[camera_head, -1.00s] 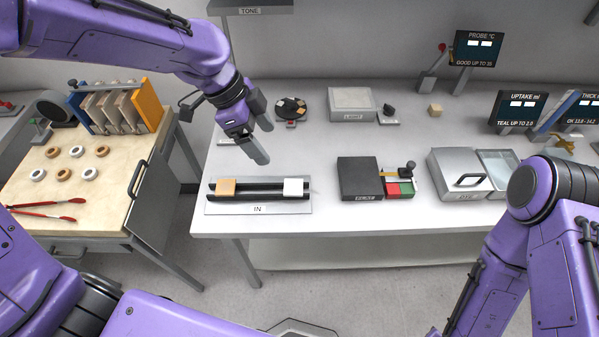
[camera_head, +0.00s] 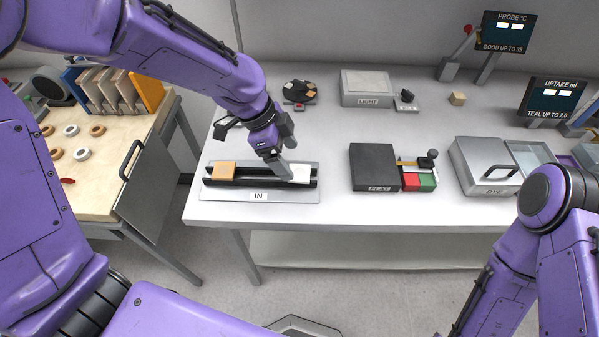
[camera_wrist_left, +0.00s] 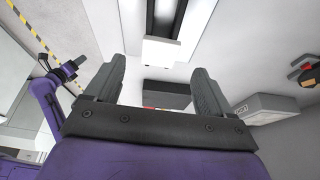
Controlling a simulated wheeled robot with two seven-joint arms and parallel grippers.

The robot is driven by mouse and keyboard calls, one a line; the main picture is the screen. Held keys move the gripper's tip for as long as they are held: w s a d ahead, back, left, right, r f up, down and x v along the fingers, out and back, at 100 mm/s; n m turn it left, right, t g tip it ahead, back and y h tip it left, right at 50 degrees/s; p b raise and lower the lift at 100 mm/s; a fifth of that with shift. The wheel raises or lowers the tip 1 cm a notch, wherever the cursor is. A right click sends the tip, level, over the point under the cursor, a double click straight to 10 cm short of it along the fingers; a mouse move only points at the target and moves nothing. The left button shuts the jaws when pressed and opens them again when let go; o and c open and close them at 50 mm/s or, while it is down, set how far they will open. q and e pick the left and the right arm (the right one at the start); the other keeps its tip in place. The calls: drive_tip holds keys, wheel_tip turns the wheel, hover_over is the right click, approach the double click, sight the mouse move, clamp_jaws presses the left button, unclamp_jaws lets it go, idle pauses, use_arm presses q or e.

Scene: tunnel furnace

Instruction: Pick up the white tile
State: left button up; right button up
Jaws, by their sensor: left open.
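The white tile (camera_head: 299,173) lies at the right end of the dark twin rails on the IN tray (camera_head: 224,194). An orange-tan tile (camera_head: 221,170) sits at the rails' left end. My left gripper (camera_head: 284,162) is open and empty, just above and beside the white tile, partly overlapping its left side in the head view. In the left wrist view, the white tile (camera_wrist_left: 161,51) shows at the end of the dark rail, beyond and between the two spread fingertips (camera_wrist_left: 160,70). Contact with the tile is not visible. My right gripper is out of view.
A dark FLAT block (camera_head: 374,166) stands right of the tray, beside red and green pads (camera_head: 419,182). A silver DYE box (camera_head: 481,160) is further right. A round palette (camera_head: 298,92) and LIGHT box (camera_head: 367,87) are behind. The bench front between tray and FLAT block is clear.

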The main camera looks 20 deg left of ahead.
sight(299, 172)
use_arm(q)
drive_tip(key=x, duration=0.4)
drive_tip(key=shift+d+f, duration=0.1)
drive_tip(key=shift+d, duration=0.15)
drive_tip(key=c, duration=1.1)
drive_tip(key=shift+c, duration=0.2)
